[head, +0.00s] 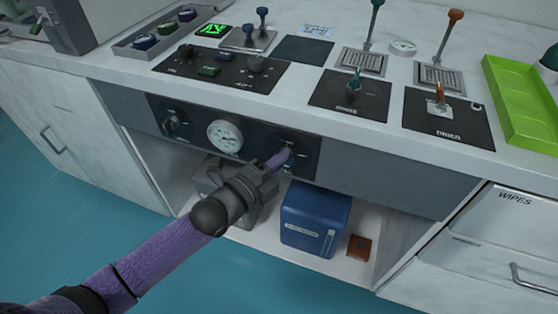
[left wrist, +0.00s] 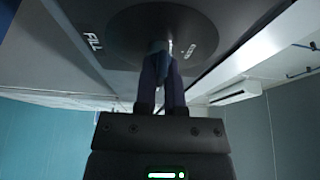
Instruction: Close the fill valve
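The fill valve (head: 303,141) is the dark round plate at the right end of the front panel below the counter. In the left wrist view its plate (left wrist: 125,30) bears the word FILL and smaller marks too blurred to read. My left gripper (head: 284,156) is at this valve. In the left wrist view the two fingers of my left gripper (left wrist: 162,66) are close together around the valve's small bluish handle (left wrist: 160,48). The fingers hide most of the handle, so its angle is hard to tell. My right gripper is not in view.
A round gauge (head: 225,136) and another knob (head: 176,124) sit left of the valve. The open shelf below holds a blue box (head: 314,220) and a small brown item (head: 359,246). Levers, black plates and a green tray (head: 520,105) are on the counter above.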

